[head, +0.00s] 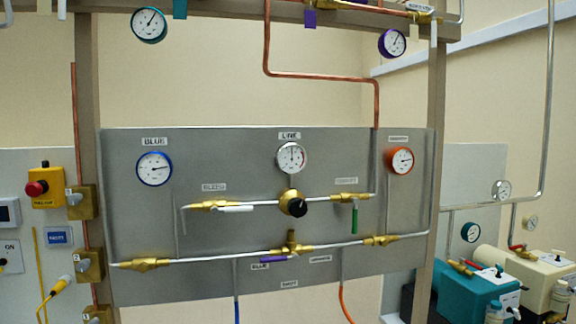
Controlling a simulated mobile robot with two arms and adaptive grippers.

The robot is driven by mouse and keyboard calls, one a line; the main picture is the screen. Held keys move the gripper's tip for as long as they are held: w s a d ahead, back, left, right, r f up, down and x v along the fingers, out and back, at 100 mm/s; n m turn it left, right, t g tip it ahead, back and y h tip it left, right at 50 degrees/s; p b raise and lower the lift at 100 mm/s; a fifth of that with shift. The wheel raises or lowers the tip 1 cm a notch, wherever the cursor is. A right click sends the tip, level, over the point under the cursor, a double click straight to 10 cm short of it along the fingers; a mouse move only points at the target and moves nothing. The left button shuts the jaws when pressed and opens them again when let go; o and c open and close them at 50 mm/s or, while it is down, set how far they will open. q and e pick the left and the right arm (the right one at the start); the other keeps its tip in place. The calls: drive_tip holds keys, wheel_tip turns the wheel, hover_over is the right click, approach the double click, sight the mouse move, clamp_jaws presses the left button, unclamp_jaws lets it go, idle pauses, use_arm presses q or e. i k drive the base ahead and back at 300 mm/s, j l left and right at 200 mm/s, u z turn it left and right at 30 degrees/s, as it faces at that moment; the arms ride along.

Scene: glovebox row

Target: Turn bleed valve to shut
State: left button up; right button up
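The bleed valve (212,205) is a brass body on the upper pipe at the left of the grey panel (130,220), under a small label that appears to read BLEED (214,187). Its white lever (236,209) points right and lies roughly along the pipe. The open end of the pipe bends down at the valve's left. Neither of my grippers is in view, and nothing touches the valve.
Right of the bleed valve are a brass regulator with black knob (297,207) and a green lever (355,219) hanging down. A purple lever (272,258) lies along the lower pipe. Gauges with blue (154,169), white (291,157) and orange (400,161) rims sit above.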

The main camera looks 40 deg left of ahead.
sight(214, 210)
drive_tip(key=u, duration=1.4)
